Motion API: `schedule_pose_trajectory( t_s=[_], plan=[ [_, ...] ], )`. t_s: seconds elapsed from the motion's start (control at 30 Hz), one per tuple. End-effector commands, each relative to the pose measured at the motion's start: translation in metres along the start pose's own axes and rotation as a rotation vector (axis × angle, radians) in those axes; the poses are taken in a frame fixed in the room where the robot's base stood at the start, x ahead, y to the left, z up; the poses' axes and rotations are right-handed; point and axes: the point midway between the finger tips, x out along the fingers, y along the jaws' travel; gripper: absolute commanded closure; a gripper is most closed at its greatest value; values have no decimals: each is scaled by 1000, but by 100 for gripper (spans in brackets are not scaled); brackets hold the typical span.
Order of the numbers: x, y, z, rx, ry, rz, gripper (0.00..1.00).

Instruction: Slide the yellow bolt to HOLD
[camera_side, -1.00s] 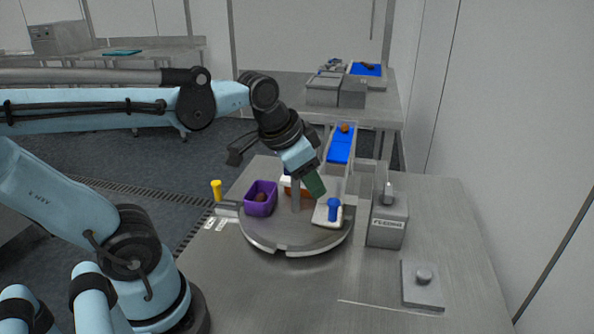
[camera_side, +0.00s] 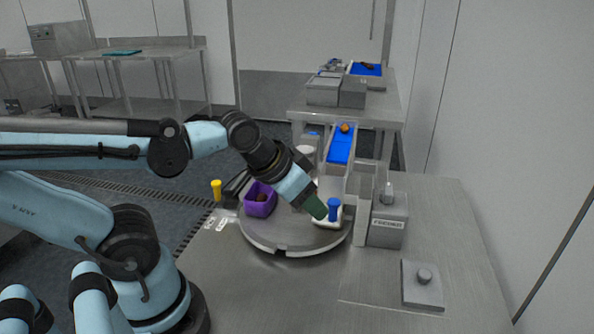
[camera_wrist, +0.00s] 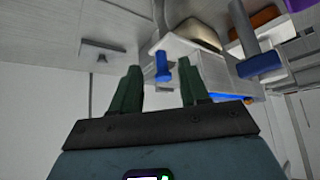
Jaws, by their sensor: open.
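The yellow bolt (camera_side: 216,190) stands upright at the left edge of the table, left of the purple bin, in the side view. Small white labels (camera_side: 214,223) lie just below it; I cannot read which one says HOLD. My gripper (camera_side: 320,212) is well to the right of the bolt, low over the round turntable (camera_side: 285,246), beside a blue-topped knob (camera_side: 333,205). In the wrist view my gripper (camera_wrist: 158,88) has its two green fingers apart, with a blue piece (camera_wrist: 162,68) showing beyond the gap. The yellow bolt does not show there.
A purple bin (camera_side: 260,192) with a brown item in it sits on the turntable between the bolt and my gripper. A grey box (camera_side: 388,225) stands right of the turntable, and a flat plate with a round button (camera_side: 424,276) lies nearer. The front table surface is clear.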

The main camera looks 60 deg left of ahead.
Motion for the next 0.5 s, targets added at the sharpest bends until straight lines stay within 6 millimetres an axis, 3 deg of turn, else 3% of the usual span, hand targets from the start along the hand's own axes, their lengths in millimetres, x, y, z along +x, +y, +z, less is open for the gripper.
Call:
schedule_pose_trajectory(
  t_s=[0.33,0.5],
  plan=[
    [0,-3,-1,-9,-6,-6,55],
    [-3,-38,-7,-122,-78,-72,55]
  ],
)
